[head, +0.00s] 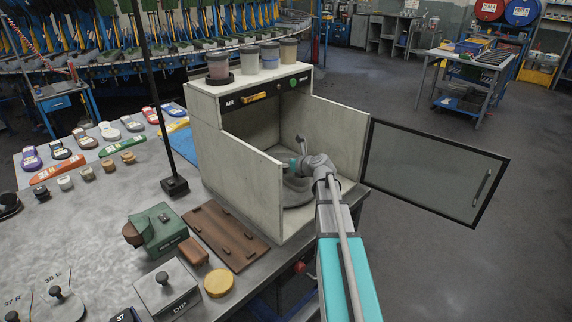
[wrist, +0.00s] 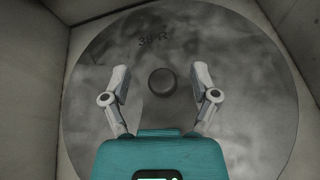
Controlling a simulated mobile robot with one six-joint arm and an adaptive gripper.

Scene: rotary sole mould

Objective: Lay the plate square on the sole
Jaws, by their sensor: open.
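A round grey plate (wrist: 235,110) marked 38 R, with a dark knob (wrist: 161,82) at its middle, fills most of the wrist view. It lies inside the pale booth (head: 262,190); only part of a grey round shape (head: 292,192) shows there in the head view. My gripper (wrist: 161,76) is open, its two fingers apart on either side of the knob with a gap at each side. In the head view my gripper (head: 298,166) is inside the booth, partly hidden by my arm. I see no sole under the plate.
The booth's glazed door (head: 435,170) stands open to the right. Several cups (head: 252,60) stand on its roof. A brown pegged board (head: 225,236), a green box (head: 160,230) and a DIP box (head: 168,290) lie on the bench. Two knobbed plates (head: 60,305) are at lower left.

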